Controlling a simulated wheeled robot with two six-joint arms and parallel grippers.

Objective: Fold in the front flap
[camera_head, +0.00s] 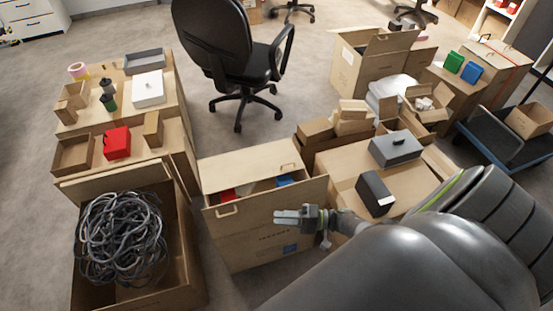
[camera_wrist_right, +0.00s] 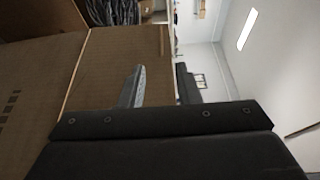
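The open carton (camera_head: 258,235) stands in the middle of the head view, with red and blue things showing inside. Its front panel, with a handle cutout (camera_head: 227,210), faces me. Where the front flap meets the wall there is hard to tell. A rear flap (camera_head: 245,163) with another cutout is at the far side of the opening. My right gripper (camera_head: 290,216) is in front of the front panel, pointing left. Its fingers are a little apart and nothing shows held. The right wrist view shows both fingers (camera_wrist_right: 158,88) beside the brown cardboard (camera_wrist_right: 105,75). My left gripper is out of view.
A carton of coiled cables (camera_head: 122,238) stands to the left, near a carton stack bearing a red box (camera_head: 117,142). On the right, a carton (camera_head: 345,162) bears dark boxes. A black office chair (camera_head: 240,65) stands behind. Clear floor lies behind the open carton.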

